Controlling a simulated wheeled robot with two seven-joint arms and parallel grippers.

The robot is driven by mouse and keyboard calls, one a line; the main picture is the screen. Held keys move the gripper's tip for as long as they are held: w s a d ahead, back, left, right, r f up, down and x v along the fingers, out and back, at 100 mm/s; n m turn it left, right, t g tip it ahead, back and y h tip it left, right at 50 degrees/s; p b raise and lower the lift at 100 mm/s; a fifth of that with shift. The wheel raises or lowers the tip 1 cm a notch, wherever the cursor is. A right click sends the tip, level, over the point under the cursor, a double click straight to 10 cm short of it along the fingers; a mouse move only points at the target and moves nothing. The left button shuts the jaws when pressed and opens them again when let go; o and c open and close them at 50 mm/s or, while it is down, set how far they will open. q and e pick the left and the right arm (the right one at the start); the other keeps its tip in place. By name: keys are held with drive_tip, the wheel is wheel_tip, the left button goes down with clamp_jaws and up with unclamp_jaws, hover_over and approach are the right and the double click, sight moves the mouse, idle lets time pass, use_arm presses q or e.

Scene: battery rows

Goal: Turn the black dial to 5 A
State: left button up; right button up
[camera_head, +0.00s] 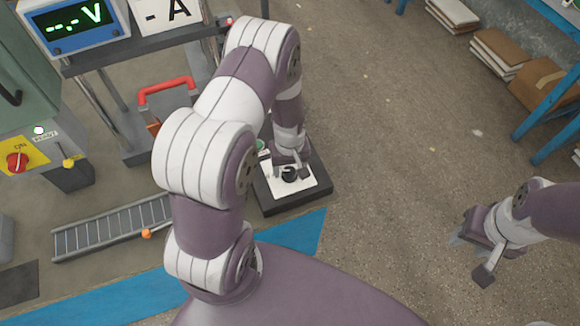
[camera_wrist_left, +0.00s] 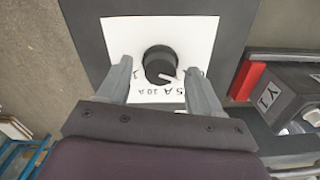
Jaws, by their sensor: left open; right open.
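The black dial (camera_wrist_left: 160,64) sits on a white plate (camera_wrist_left: 200,28) with printed marks; "5A" (camera_wrist_left: 183,91) and "10A" (camera_wrist_left: 160,92) read at its lower edge. A white pointer mark on the dial points to the lower right; its exact setting is hard to tell. The dial also shows in the head view (camera_head: 289,174) on a dark-edged box. My left gripper (camera_head: 290,158) is open just above it. In the wrist view its fingers (camera_wrist_left: 160,68) stand on either side of the dial, with visible gaps. My right gripper (camera_head: 470,257) is open and empty over the floor.
A red handle (camera_head: 166,87), a grey roller track (camera_head: 112,228) and a red switch (camera_head: 17,162) are left of my left arm. The floor between my arms is clear.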

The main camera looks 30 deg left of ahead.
use_arm(q)
drive_tip(key=shift+s+f, duration=0.15)
drive_tip(key=shift+f, duration=0.25)
drive_tip(key=c, duration=1.1)
drive_tip(key=shift+o, duration=0.2)
drive_tip(key=shift+m, duration=0.3)
drive_tip(key=m, duration=0.3)
drive_tip(key=shift+m+p, duration=0.3)
drive_tip(key=shift+p, duration=0.05)
drive_tip(key=shift+m, duration=2.2)
drive_tip(key=shift+w, duration=0.2)
